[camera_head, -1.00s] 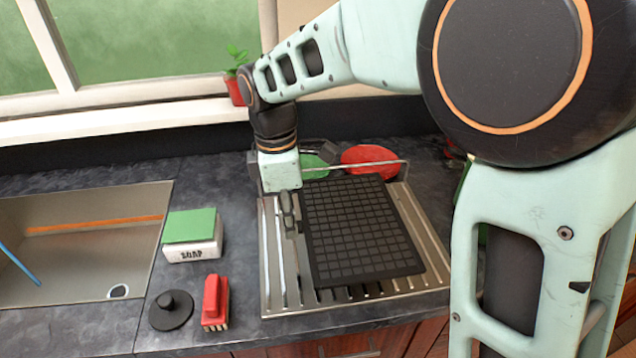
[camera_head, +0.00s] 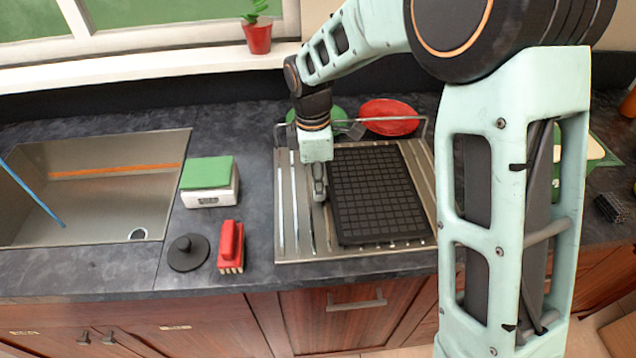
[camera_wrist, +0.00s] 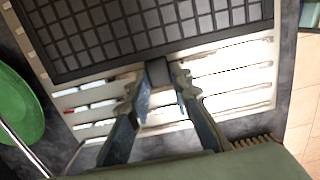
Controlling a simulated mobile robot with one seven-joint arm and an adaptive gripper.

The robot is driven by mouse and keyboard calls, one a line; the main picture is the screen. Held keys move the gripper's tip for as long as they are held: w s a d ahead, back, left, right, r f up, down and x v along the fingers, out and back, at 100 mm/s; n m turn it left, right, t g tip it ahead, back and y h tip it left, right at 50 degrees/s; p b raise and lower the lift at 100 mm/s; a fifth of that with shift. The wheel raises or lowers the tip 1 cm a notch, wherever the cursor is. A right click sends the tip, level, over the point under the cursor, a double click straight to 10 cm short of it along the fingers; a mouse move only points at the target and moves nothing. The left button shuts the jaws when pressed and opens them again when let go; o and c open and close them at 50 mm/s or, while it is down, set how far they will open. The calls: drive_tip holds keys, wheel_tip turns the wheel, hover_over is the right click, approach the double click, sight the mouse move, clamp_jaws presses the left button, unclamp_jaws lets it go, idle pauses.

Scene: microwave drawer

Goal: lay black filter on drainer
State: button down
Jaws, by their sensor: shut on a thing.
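The black filter (camera_head: 375,195) is a flat dark grid panel. It lies over the right part of the metal drainer (camera_head: 292,215), close to its ribbed surface; I cannot tell whether all of it touches. My gripper (camera_head: 319,195) is at the filter's left edge, pointing down. In the wrist view my gripper (camera_wrist: 160,80) has its fingertips on either side of a small dark tab on the edge of the black filter (camera_wrist: 120,30). The drainer's ribs (camera_wrist: 235,85) show below that edge.
A red plate (camera_head: 390,117) and a green one stand behind the drainer's rail. Left of the drainer are a red brush (camera_head: 230,245), a black sink plug (camera_head: 188,252), a soap box with green sponge (camera_head: 208,182) and the sink (camera_head: 90,190).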

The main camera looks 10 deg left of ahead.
drive_tip(key=shift+f, duration=0.2)
drive_tip(key=c, duration=1.7)
unclamp_jaws()
drive_tip(key=shift+c, duration=0.2)
drive_tip(key=shift+r, duration=0.1)
wheel_tip(320, 180, up, 12)
drive_tip(key=shift+a, duration=0.3)
drive_tip(key=shift+s+r, duration=0.1)
